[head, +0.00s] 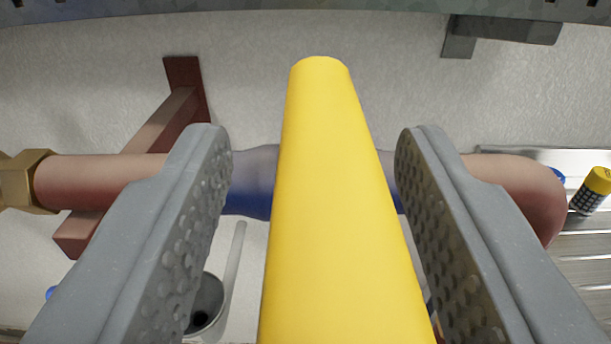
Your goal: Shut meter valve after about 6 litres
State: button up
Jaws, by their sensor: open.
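A long yellow bar (325,200), which looks like the valve's lever handle, runs up the middle of the head view, its far end rounded. My gripper (312,150) is open, with one grey dimpled finger on each side of the yellow bar. Gaps show between the bar and both fingers near the tips. Behind the bar a blue valve body (252,183) sits on a horizontal copper pipe (105,181). The bar and my fingers hide most of the valve. No meter dial or reading shows.
A brass nut (27,180) is at the pipe's left end. A reddish bracket (187,100) holds the pipe to the pale wall. The pipe bends down at right. A grey container (207,310) stands below. A yellow-capped item (594,190) is by a ribbed metal surface (585,245).

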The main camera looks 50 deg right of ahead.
jog(key=b+v, duration=0.2)
jog(key=v, duration=1.1)
jog(key=shift+a, duration=0.1)
jog(key=w+a+r+n+t+y+b, duration=0.1)
jog(key=w+a+r+t+y+b, duration=0.2)
jog(key=r, duration=0.4)
jog(key=w+a+r+t+y+b, duration=0.1)
jog(key=w+a+r+t+y, duration=0.15)
jog(key=w+r, duration=0.4)
jog(key=s+a+r+n+t+y+b, duration=0.1)
jog(key=a+r+n+y, duration=0.15)
jog(key=r, duration=0.45)
jog(key=s+a+r+n+t+y+b, duration=0.15)
jog(key=a+r+y, duration=0.25)
jog(key=r, duration=0.4)
jog(key=s+a+r+n+y+b, duration=0.3)
jog(key=s+a+r+n+y, duration=0.15)
jog(key=s+r, duration=0.45)
jog(key=s+r+n+g+h+b, duration=0.1)
jog(key=s+r+g+b, duration=0.1)
jog(key=s, duration=1.1)
jog(key=shift+s+a+r+g+h, duration=0.25)
jog(key=shift+a+r+g+h, duration=0.1)
jog(key=shift+g, duration=0.15)
jog(key=shift+n, duration=0.25)
